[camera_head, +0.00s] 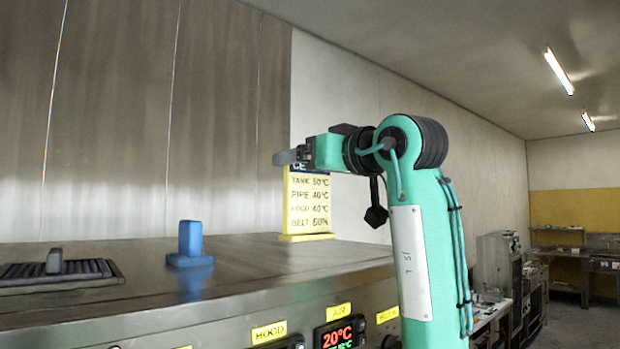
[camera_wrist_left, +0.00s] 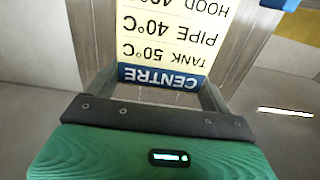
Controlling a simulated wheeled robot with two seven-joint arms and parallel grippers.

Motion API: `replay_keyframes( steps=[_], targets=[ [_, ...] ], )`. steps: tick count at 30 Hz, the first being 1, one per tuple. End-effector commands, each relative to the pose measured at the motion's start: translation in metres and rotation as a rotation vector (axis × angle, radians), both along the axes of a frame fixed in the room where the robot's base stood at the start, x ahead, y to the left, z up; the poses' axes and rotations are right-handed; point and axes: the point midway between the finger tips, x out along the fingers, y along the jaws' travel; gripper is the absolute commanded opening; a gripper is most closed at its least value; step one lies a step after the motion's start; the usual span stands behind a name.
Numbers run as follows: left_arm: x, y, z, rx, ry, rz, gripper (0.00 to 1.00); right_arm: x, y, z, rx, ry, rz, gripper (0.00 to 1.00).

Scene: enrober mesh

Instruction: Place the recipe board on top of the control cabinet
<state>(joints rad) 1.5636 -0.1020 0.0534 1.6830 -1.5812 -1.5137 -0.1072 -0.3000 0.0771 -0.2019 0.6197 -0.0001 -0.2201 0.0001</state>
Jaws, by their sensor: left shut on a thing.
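The recipe board (camera_head: 309,205) is a cream upright panel with printed temperature lines, a blue header and a yellow foot. It is upright at the back of the metal control cabinet's top (camera_head: 255,262). Its foot looks to be on or just above that surface; I cannot tell which. My left gripper (camera_head: 291,157) is shut on the board's upper end and hides part of the header. In the left wrist view the board (camera_wrist_left: 165,45) appears upside down, with its "CENTRE" header between the fingers (camera_wrist_left: 158,92). My right gripper is not in view.
A blue block (camera_head: 190,245) stands on the cabinet top left of the board. A dark ribbed tray (camera_head: 85,270) lies further left. Bare top lies between block and board. The cabinet front has yellow labels and a lit display (camera_head: 340,334). A wall rises behind.

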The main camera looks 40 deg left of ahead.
Motion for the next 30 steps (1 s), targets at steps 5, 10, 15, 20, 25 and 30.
replay_keyframes(
  steps=[5,10,15,20,25,30],
  targets=[
    [0.000,0.000,-0.014,0.001,0.001,0.000,0.33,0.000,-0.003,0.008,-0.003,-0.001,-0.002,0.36],
    [0.000,0.000,-0.030,0.001,0.001,0.000,0.33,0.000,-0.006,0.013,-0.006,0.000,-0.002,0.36],
    [0.000,0.000,-0.035,0.001,0.000,0.000,0.33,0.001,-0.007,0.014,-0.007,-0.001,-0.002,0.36],
    [0.000,0.000,-0.035,0.001,0.000,0.000,0.33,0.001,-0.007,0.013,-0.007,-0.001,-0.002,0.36],
    [0.000,0.000,-0.038,0.000,0.000,0.000,0.91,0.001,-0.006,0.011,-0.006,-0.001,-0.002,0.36],
    [0.000,0.000,-0.038,0.000,0.000,0.000,1.00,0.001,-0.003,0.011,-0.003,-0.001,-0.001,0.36]
  ],
)
